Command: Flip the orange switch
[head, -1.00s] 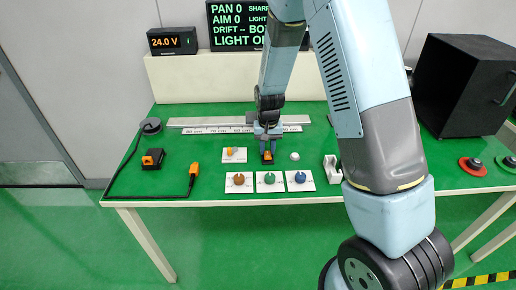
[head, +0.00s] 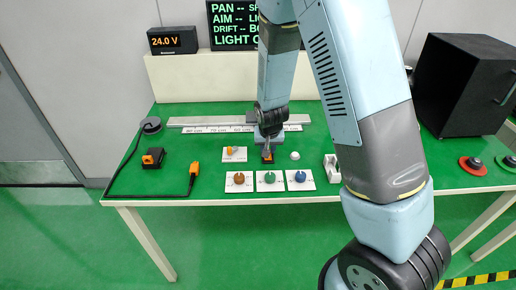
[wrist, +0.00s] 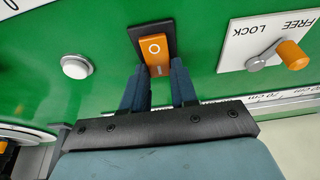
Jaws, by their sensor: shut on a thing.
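The orange switch (wrist: 154,50) is a rocker marked with a circle, set in a black base (wrist: 140,38). In the wrist view it stands between the fingertips of my gripper (wrist: 157,75), which is shut on it. In the head view my gripper (head: 267,146) reaches down over the switch's black base (head: 267,160) near the middle of the green table, partly hiding the switch.
A FREE/LOCK plate with an orange lever (head: 232,152) lies just left of the switch, a white button (head: 295,156) just right. Three knobs, brown (head: 239,178), green (head: 269,178) and blue (head: 300,177), stand in front. A metal rail (head: 205,122) runs behind.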

